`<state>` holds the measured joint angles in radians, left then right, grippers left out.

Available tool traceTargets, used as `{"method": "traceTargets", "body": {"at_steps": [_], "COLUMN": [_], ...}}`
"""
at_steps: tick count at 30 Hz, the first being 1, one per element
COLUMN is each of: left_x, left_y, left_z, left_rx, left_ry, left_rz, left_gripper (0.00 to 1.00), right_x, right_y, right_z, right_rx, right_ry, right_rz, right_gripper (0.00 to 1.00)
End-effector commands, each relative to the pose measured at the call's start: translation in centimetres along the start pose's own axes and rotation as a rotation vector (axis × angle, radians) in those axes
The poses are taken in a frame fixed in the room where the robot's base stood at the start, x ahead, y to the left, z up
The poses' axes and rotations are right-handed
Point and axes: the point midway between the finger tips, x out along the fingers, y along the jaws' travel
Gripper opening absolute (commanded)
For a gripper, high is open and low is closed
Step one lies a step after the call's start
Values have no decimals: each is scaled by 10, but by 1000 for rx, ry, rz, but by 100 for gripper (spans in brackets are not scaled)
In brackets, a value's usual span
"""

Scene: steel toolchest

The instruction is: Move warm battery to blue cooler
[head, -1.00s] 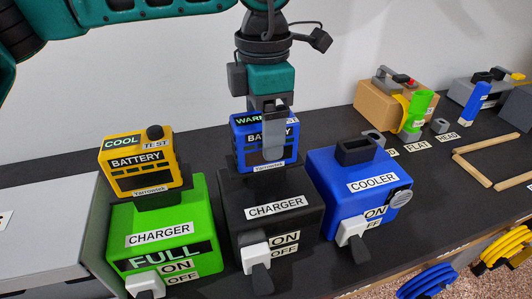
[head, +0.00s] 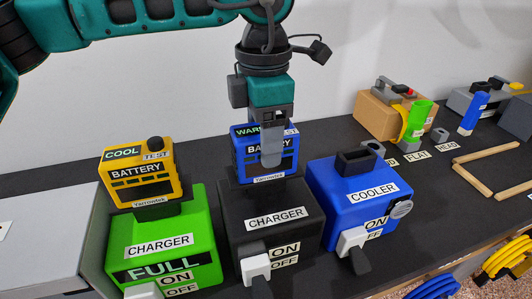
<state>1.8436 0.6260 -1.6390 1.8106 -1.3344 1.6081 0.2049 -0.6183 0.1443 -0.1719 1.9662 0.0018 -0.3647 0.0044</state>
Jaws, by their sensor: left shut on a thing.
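The warm battery (head: 251,168) is blue, with labels reading WARM and BATTERY. It stands upright on top of the black charger (head: 240,212). My left gripper (head: 272,155) comes down from above and is shut on the battery; a grey finger covers part of its front face. The battery's base appears to be still at the charger's top, with no clear gap visible. The blue cooler (head: 337,200) stands just right of the black charger. The dark socket (head: 357,162) on its top is empty. The cooler has a white switch (head: 351,240) on its front. My right gripper is out of view.
The yellow cool battery (head: 141,189) sits on the green charger (head: 203,222) at left. A grey box (head: 50,240) is at far left. A tan box (head: 372,118) with tools and a grey ring stand behind the cooler. Wooden strips (head: 485,150) lie at right.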

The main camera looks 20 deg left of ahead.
Motion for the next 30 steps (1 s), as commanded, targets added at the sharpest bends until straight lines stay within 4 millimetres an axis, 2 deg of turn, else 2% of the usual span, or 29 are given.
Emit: {"method": "traceTargets", "body": {"at_steps": [30], "left_x": [-13], "left_y": [0], "left_z": [0], "left_rx": [0], "left_ry": [-3], "left_rz": [1], "left_gripper": [7], "right_x": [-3], "right_y": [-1], "right_z": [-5], "right_rx": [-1], "right_ry": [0], "right_rz": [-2], "right_gripper": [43]}}
